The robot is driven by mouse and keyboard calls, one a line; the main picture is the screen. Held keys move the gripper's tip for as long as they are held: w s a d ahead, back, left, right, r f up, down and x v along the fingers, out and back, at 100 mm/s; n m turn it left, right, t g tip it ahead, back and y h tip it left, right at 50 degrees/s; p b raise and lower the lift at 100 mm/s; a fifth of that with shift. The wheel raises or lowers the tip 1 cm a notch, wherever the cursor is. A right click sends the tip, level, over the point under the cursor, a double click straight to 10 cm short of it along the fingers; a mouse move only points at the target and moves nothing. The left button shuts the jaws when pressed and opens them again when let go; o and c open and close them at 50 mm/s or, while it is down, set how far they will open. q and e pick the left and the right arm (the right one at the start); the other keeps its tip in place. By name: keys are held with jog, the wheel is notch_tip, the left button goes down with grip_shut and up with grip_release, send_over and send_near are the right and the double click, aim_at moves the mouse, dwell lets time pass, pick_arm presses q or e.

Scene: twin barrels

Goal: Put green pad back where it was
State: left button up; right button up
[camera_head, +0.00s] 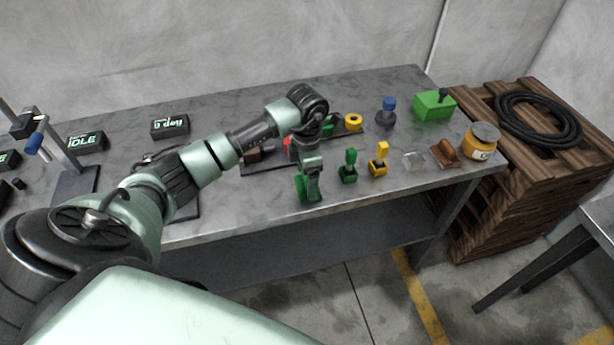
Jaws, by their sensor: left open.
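My left gripper (311,194) points down over the table's front part and is open. A flat green piece (300,188) shows at its fingers; I cannot tell whether it is the green pad or whether it touches them. A green stamp-like piece (348,168) stands just right of the gripper. Another green part (328,129) shows on the dark tray (268,166) behind my arm, partly hidden. A green box with a black knob (433,106) stands at the back right. My right gripper is not in view.
The grey table (235,215) also bears a yellow stamp-like piece (378,162), a clear disc (413,160), a brown piece (445,153), an amber jar (481,142) and a blue-topped piece (387,111). Pallets with a coiled black hose (538,119) adjoin on the right.

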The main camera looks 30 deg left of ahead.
pick_arm(q)
jog(key=shift+r, duration=0.35)
notch_tip(320, 180, up, 12)
jog(key=b, duration=0.3)
jog(key=shift+f, duration=0.25)
